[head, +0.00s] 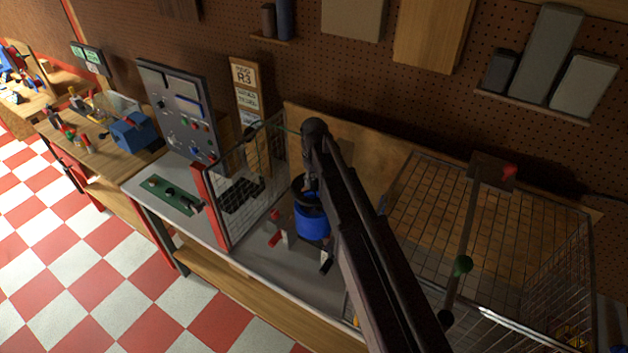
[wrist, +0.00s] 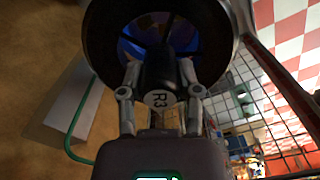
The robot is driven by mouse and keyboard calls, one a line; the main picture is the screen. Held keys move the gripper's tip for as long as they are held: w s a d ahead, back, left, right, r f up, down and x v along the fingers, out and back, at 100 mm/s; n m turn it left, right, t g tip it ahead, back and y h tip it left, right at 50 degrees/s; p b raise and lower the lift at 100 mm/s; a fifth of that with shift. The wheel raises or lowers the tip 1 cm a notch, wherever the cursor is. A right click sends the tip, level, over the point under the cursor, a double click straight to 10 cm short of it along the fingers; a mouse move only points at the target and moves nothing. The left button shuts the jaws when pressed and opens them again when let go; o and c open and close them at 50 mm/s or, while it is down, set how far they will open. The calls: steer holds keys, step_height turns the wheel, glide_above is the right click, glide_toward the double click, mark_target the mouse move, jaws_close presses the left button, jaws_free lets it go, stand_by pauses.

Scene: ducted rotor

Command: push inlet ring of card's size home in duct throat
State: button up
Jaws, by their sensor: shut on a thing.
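The card (head: 245,75) on the back wall reads R3. My gripper (wrist: 159,76) is shut on the dark hub of the inlet ring, whose round pale label (wrist: 160,99) also reads R3. A wide black rim (wrist: 97,42) surrounds the hub in the wrist view, with blue showing inside it. In the head view the blue duct (head: 312,222) stands on the bench behind the wire guard, with a black rim at its top. My arm partly covers the duct and hides most of the gripper there. I cannot tell how deep the ring sits in the throat.
A mesh panel with a red post (head: 208,205) stands left of the duct. A grey control panel (head: 178,108) stands at the back left. A green cable (wrist: 70,140) runs near the gripper.

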mark_target(314, 188)
steer(key=shift+f+b, duration=1.4)
steer(key=shift+f, duration=0.35)
steer(key=shift+f+b, duration=1.4)
steer(key=shift+b, duration=0.05)
steer(key=o, duration=1.2)
steer(key=shift+c, duration=0.2)
steer(key=shift+r, duration=0.15)
step_height(314, 188, up, 8)
steer(key=p, duration=0.8)
steer(key=shift+r, duration=0.1)
